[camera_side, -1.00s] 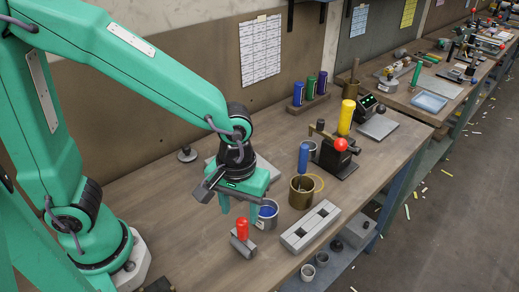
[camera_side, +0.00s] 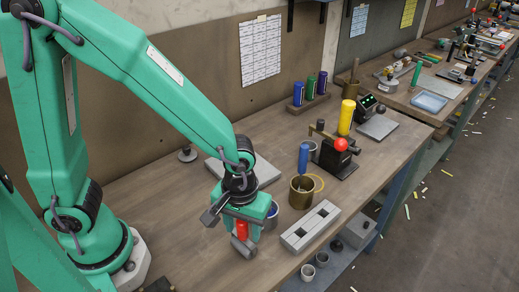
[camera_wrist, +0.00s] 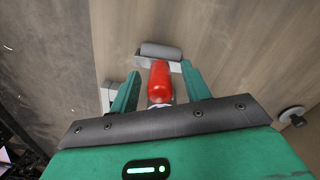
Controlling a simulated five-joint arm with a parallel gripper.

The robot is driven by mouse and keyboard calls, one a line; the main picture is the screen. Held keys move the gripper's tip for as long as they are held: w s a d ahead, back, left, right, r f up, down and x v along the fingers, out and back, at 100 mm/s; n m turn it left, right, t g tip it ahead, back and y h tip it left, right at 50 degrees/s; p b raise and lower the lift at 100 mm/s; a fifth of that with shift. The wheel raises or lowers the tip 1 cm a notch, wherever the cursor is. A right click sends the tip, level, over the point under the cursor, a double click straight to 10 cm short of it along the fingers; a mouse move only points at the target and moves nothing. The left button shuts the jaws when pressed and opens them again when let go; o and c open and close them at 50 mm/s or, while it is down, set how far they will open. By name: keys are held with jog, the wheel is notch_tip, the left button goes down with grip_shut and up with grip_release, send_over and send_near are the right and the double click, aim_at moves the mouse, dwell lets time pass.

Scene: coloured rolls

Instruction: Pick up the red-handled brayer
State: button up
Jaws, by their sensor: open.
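The red-handled brayer (camera_side: 242,231) stands on the wooden workbench near its front edge, red handle up and grey roller down. It also shows in the wrist view (camera_wrist: 160,80), with the handle between the two green fingers and the grey roller beyond it. My gripper (camera_side: 243,232) is lowered over the brayer from above. In the wrist view my gripper (camera_wrist: 158,88) is open, with a visible gap on each side of the handle. The upper end of the handle is partly hidden by the gripper in the side view.
A blue-filled can (camera_side: 271,213) stands just right of the gripper. A brass pot (camera_side: 302,192) holding a blue-handled tool and a grey slotted block (camera_side: 311,227) lie further right. A flat grey plate (camera_side: 262,172) lies behind. The bench left of the brayer is mostly clear.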

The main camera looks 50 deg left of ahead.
jog(key=shift+f, duration=0.55)
grip_shut()
jog(key=shift+r, duration=0.15)
jog(key=shift+r, duration=1.95)
jog(key=s+d+r, duration=0.5)
jog(key=s+r, duration=0.2)
jog(key=s, duration=0.3)
jog(key=shift+s+d, duration=0.15)
jog(key=shift+d, duration=0.1)
